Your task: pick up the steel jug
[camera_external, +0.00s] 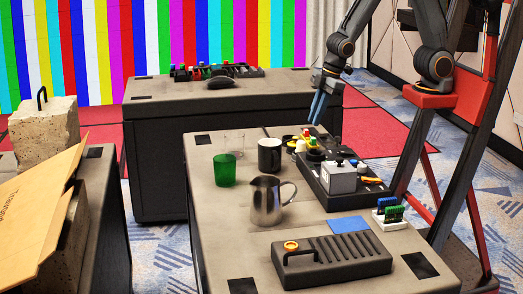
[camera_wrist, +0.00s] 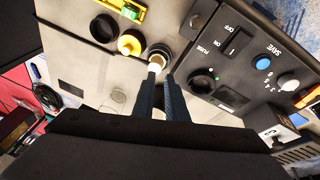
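The steel jug (camera_external: 266,203) stands upright on the near grey-topped table, with its spout to the left and its handle to the right. My gripper (camera_external: 315,122) points down over the far right part of this table, above the dark control panel and well behind the jug. In the wrist view my gripper (camera_wrist: 161,76) shows two dark fingers close together, with no object seen held between them. A small white knob (camera_wrist: 156,65) shows just beyond the fingertips. I cannot make out the jug in the wrist view.
A green cup (camera_external: 224,170) and a black mug (camera_external: 269,155) stand behind the jug. The control panel (camera_external: 325,183) lies to its right. A dark handled case (camera_external: 335,262) and a blue square (camera_external: 350,225) lie in front. The tabletop left of the jug is clear.

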